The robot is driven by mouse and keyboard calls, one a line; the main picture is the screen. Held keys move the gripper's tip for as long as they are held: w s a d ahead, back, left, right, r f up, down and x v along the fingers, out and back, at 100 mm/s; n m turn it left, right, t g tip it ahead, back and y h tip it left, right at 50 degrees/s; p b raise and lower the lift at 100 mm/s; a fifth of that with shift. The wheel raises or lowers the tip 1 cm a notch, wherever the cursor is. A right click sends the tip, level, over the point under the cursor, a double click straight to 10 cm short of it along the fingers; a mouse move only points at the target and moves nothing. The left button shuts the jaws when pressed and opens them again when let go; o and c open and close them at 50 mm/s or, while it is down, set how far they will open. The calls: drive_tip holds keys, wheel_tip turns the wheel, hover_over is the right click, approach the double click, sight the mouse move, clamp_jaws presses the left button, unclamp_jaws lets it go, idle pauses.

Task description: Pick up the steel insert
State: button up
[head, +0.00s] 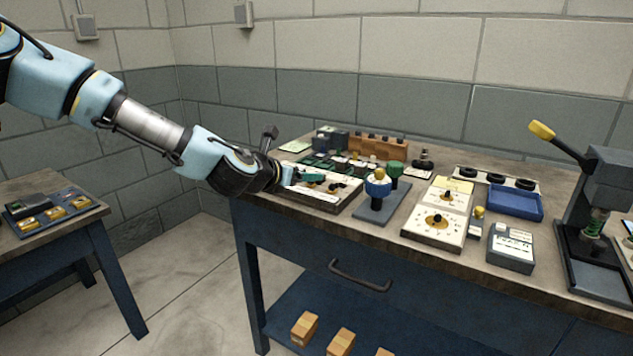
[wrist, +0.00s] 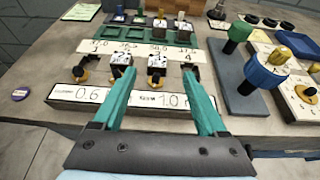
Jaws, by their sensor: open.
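My gripper (wrist: 159,76) is open, its two teal fingers spread above a white numbered board (wrist: 75,98) at the left end of the bench. The gripper (head: 314,176) also shows in the head view, low over that board. Between and just beyond the fingertips stand small dark blocks with white numbered faces, a left one (wrist: 121,59) and a right one (wrist: 157,62). Nothing is held. I cannot tell for certain which piece is the steel insert. The fingers hide part of the board.
A blue-topped knob (head: 378,187) and a green-topped knob (head: 394,171) stand upright right of the board. Farther right are a dial box (head: 434,238), a blue tray (head: 514,203) and a lever press (head: 597,220). A green tray (wrist: 190,45) lies behind the board.

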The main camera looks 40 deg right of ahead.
sight(313, 184)
drive_tip(key=shift+p+x, duration=1)
drive_tip(key=shift+x, duration=2.1)
drive_tip(key=shift+w+a+f, duration=0.1)
drive_tip(key=shift+w+f, duration=0.05)
drive_tip(key=shift+c, duration=0.2)
clamp_jaws()
